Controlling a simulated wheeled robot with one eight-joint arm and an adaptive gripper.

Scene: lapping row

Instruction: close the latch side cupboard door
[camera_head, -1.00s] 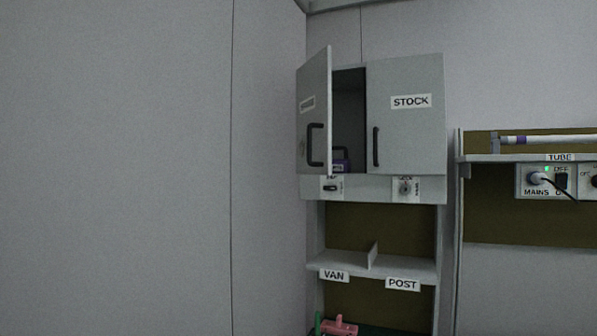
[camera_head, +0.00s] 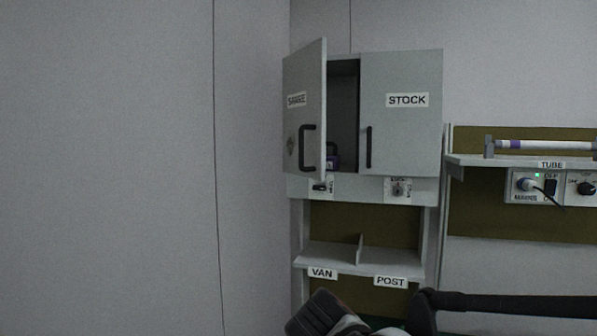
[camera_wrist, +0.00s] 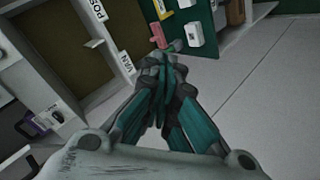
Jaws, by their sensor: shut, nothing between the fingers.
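The grey wall cupboard (camera_head: 300,188) has two doors. Its left door (camera_head: 310,75) stands ajar, swung outward, with a dark C-shaped handle (camera_head: 303,148) and a label that is hard to read. The right door (camera_head: 405,130), labelled STOCK, is shut. A small latch fitting (camera_head: 320,187) sits on the strip below the left door. My gripper (camera_wrist: 168,62) is shut and empty in the wrist view, apart from the door. The wrist view looks down past the VAN label (camera_wrist: 127,63). In the head view dark parts of my arm show at the bottom, below the cupboard.
The open shelf (camera_head: 335,256) below carries VAN and POST labels. A shelf with a tube (camera_head: 545,147) and mains sockets are on the right. A bare wall is close on the left.

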